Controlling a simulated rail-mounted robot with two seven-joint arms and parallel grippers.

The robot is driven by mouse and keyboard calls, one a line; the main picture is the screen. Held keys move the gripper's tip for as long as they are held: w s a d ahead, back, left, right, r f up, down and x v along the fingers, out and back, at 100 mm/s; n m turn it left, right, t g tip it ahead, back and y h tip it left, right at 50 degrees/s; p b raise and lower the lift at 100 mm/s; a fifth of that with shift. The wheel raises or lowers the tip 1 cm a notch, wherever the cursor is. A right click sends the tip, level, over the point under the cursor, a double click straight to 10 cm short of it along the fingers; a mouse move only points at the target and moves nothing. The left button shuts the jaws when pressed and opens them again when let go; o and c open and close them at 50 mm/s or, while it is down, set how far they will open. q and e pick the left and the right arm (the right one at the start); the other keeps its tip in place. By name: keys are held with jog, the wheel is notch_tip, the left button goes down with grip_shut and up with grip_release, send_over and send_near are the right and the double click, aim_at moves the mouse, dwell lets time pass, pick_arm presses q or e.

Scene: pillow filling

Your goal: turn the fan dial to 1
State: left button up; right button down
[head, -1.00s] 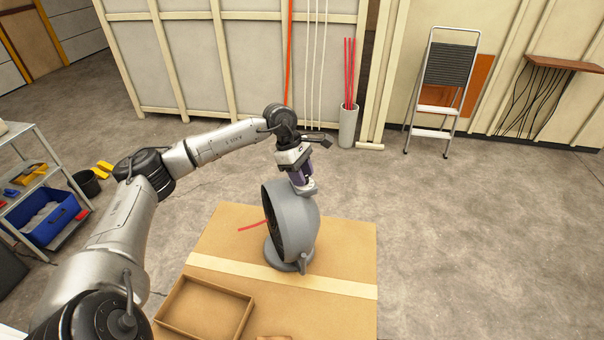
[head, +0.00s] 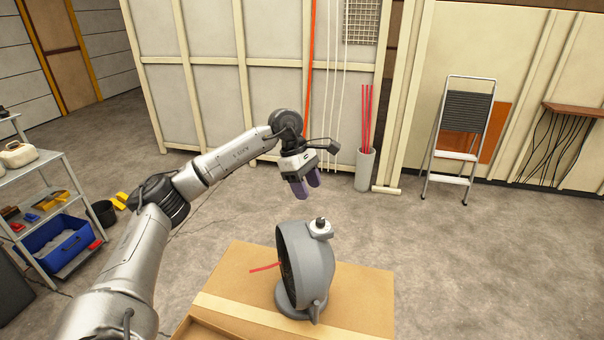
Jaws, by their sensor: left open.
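The grey fan (head: 306,265) stands upright on a cardboard box, its dark grille facing left with a red ribbon in front of it. The fan dial (head: 320,224) sits on top of the housing, a light base with a small dark knob; its number marks are too small to read. My left gripper (head: 307,193) is open and empty, pointing down, above and slightly left of the dial with a clear gap between them. My right gripper is not in view.
The cardboard box (head: 365,300) has a pale tape strip across it and an open tray at its front left edge. A shelf (head: 30,170) with a blue bin stands at left. A step stool (head: 460,140) and a bin of red rods (head: 365,168) stand behind.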

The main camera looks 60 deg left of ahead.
pick_arm(q)
jog(key=shift+v, duration=2.25)
